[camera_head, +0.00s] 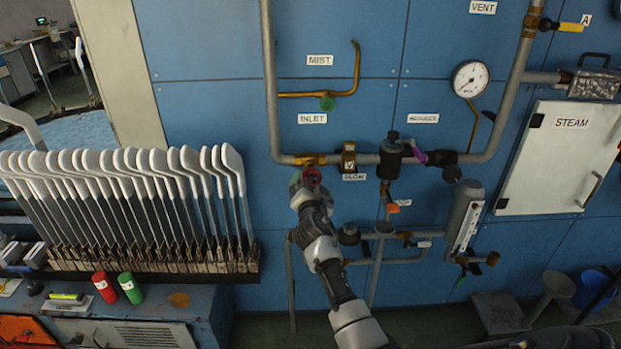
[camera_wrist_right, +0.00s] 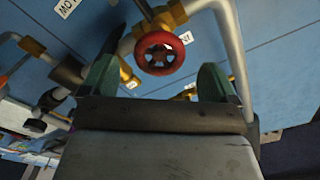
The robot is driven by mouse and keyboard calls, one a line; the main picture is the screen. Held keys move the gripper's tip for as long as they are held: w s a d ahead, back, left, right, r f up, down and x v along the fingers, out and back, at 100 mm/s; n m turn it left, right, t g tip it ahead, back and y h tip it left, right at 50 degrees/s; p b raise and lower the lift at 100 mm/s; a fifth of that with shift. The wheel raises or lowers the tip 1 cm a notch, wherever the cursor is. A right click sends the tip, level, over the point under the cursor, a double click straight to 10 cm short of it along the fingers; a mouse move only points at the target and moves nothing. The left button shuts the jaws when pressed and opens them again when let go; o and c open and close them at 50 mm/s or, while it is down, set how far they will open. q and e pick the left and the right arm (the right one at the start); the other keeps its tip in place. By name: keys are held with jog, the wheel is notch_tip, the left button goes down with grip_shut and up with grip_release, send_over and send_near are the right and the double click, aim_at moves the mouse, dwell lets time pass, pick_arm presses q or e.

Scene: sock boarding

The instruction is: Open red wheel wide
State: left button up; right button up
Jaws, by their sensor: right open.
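The red wheel (camera_wrist_right: 160,53) is a small spoked handwheel on a brass valve in a grey pipe. In the right wrist view it sits between and just beyond the two green fingertips of my right gripper (camera_wrist_right: 157,78). The jaws are open, with a finger on each side and no clear contact with the rim. In the head view my right gripper (camera_head: 309,180) reaches up to the pipe below the INLET label and mostly hides the wheel. My left gripper is not in view.
A brass valve block (camera_head: 349,158) and a dark valve with a purple lever (camera_head: 420,156) are on the same pipe to the right. A green-knobbed mist valve (camera_head: 327,103) is above. A rack of sock boards (camera_head: 130,200) stands left. A gauge (camera_head: 470,79) hangs upper right.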

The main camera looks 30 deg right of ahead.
aim_at(310, 180)
jog(key=shift+x, duration=2.15)
jog(key=shift+f, duration=0.1)
jog(key=c, duration=0.9)
